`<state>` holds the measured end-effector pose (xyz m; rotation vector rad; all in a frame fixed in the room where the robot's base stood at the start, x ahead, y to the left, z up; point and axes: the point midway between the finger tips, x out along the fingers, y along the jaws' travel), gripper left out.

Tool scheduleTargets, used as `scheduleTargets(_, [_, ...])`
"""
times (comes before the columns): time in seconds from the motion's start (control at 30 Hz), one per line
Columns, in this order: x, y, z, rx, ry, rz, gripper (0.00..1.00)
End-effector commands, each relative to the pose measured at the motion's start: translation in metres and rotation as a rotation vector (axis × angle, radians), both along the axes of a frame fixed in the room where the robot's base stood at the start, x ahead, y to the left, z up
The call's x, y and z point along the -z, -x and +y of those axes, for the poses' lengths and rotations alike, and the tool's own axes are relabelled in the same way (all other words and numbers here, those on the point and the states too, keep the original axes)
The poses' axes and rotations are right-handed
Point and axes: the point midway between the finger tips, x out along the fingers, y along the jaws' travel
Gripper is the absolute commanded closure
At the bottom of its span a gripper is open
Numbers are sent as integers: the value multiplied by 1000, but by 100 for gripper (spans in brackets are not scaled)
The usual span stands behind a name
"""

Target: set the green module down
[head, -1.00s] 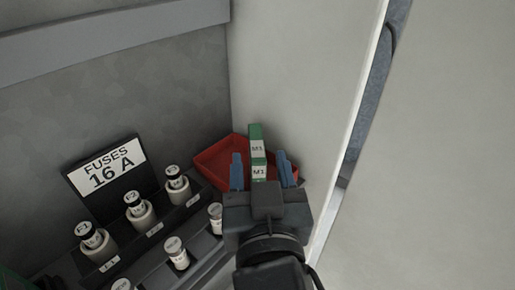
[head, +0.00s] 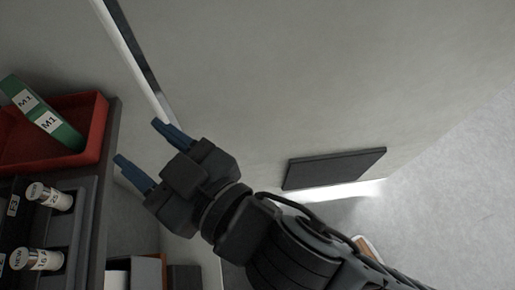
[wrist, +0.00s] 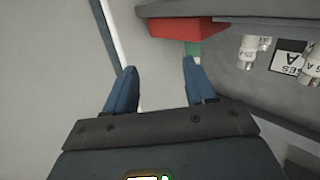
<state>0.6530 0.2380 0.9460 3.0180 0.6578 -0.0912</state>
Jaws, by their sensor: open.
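The green module (head: 63,131), with white M1 labels, lies in the red tray (head: 92,128) at the left of the head view. It is tilted, its upper end resting toward the tray's far rim. My gripper (head: 144,147) is open and empty, to the right of the tray and apart from it. In the wrist view the fingers (wrist: 157,85) stand apart with nothing between them. The red tray (wrist: 185,28) shows beyond them at the top, with a small green part of the module (wrist: 193,47) below its edge, partly hidden by the right finger.
White fuses (head: 50,196) stand in a dark rack below the tray. The dark shelf edge (head: 105,190) runs beside them. A pale wall and a dark flat panel (head: 334,168) are to the right. Boxes (head: 140,272) sit low down. Space around my gripper looks clear.

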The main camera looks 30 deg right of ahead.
Motion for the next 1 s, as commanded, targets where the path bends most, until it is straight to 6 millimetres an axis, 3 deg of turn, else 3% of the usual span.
scheduleTargets(0.03, [18,8,-24,19,18,25,45])
scheduleTargets(0.2, [56,43,-86,64,40,76,45])
scheduleTargets(0.5, [85,130,-177,207,34,154,45])
scheduleTargets(0.8, [76,212,-229,384,11,202,45])
scheduleTargets(1.0, [70,230,-238,433,7,208,45])
